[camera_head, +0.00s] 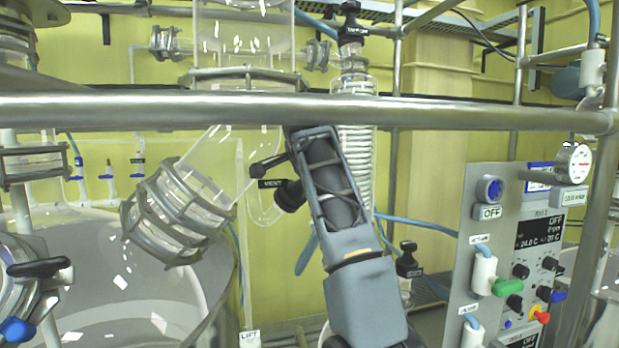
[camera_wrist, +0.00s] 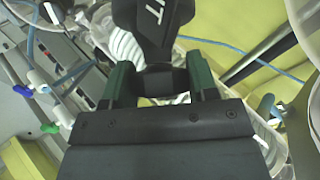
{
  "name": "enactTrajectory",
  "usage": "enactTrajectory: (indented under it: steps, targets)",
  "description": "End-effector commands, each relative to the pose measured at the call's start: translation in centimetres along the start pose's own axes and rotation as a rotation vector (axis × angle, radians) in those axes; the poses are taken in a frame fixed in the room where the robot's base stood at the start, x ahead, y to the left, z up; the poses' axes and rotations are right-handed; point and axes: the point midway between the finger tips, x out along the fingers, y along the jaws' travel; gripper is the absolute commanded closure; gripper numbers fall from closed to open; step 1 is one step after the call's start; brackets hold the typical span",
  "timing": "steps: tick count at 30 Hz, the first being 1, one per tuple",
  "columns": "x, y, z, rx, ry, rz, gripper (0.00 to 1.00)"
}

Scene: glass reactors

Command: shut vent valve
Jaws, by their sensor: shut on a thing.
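The vent valve (camera_head: 272,183) has a black body with a white-lettered VENT label and sits by the glass vessel neck, left of my arm in the head view. In the wrist view a black valve handle (camera_wrist: 155,22) with partly visible white letters rises between the green-padded fingers of my gripper (camera_wrist: 160,80). The gripper is shut on this handle. In the head view my arm's grey link stands just right of the valve and hides the fingers. How far the handle is turned is unclear.
A steel rail (camera_head: 450,113) crosses in front of the glassware. A glass flanged branch (camera_head: 180,210) is left of the valve, and a coiled glass condenser (camera_head: 357,145) stands behind my arm. A control panel (camera_head: 515,245) with knobs and taps is at the right.

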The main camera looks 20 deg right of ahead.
Motion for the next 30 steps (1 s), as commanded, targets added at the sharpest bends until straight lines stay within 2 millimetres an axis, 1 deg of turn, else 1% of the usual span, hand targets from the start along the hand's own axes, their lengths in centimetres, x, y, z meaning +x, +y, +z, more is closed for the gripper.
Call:
enactTrajectory:
  steps: [15,16,18,23,30]
  targets:
    - [0.10,0.05,0.08,0.000,-0.002,0.007,0.70]
    - [0.10,0.05,0.08,0.000,-0.002,0.007,0.44]
    - [0.09,0.05,0.08,0.000,-0.002,0.007,0.37]
    - [0.07,0.03,0.05,0.001,-0.001,0.005,0.22]
    - [0.04,0.02,0.03,0.002,-0.001,0.004,0.22]
